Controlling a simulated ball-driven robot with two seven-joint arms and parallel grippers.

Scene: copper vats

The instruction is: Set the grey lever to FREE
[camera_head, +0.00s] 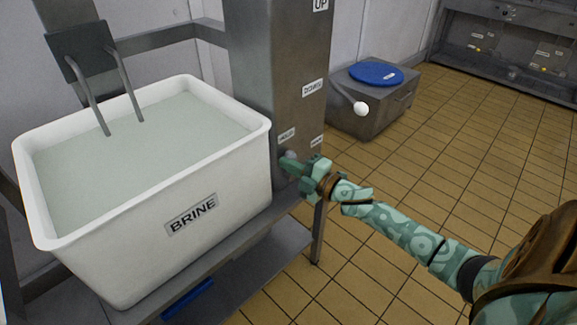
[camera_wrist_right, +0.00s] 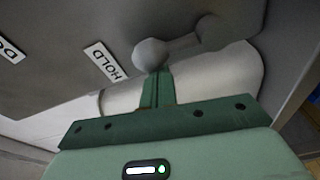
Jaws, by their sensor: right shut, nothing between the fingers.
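The grey lever (camera_wrist_right: 150,53) shows in the right wrist view as a round grey knob on a short arm that runs to a hub at the right. In the head view its knob (camera_head: 290,155) sits low on the steel column, partly hidden by my gripper. The HOLD label (camera_wrist_right: 105,61) is left of the knob in the wrist view. Another small label (camera_head: 317,141) on the column is too small to read. My right gripper (camera_head: 287,164) is shut and empty; its fingertips (camera_wrist_right: 155,75) are right at the knob, and I cannot tell if they touch. My left gripper is out of view.
A white BRINE tub (camera_head: 130,255) full of liquid stands left of the steel column (camera_head: 275,60). A steel box (camera_head: 365,115) with a blue lid stands behind. The tiled floor at the right is clear.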

